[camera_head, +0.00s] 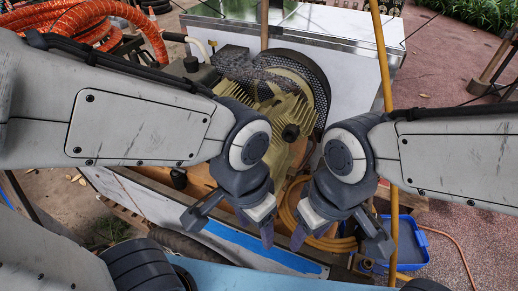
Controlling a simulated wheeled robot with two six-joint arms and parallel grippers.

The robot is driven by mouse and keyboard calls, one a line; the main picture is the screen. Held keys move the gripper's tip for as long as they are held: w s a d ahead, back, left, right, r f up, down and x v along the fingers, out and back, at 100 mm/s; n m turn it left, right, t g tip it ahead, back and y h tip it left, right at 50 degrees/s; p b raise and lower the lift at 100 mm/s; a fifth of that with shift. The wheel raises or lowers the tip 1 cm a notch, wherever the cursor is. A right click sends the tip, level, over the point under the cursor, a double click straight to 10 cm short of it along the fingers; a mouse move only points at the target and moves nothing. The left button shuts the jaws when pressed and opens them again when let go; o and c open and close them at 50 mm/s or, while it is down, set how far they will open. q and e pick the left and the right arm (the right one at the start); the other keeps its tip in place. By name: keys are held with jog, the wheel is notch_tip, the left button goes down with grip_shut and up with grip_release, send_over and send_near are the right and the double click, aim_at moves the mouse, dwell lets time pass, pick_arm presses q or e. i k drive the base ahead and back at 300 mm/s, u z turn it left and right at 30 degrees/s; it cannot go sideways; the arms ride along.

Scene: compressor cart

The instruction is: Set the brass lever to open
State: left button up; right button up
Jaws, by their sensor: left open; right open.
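I cannot make out the brass lever; the arms and grippers cover part of the cart, and it may be hidden behind them. The compressor (283,112), a finned yellowish block with a dark mesh-covered wheel, stands on the cart beyond my grippers. My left gripper (232,229) is open and empty, in front of the compressor and over the cart's near side. My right gripper (338,241) is open and empty just to its right, in front of a coiled yellow hose (290,207). The two grippers' inner fingers are close together.
An orange corrugated hose (135,14) lies at the upper left. A white cabinet (345,75) stands behind the compressor. A yellow pole (384,55) rises right of the compressor. A blue crate (418,262) sits on the ground at the lower right. Paving at the right is mostly clear.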

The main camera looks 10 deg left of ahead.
aim_at(285, 189)
jog(key=k, duration=0.5)
jog(key=z, duration=1.95)
jog(key=k, duration=1)
jog(key=u, duration=1.4)
jog(key=i, duration=0.5)
jog(key=u, duration=0.05)
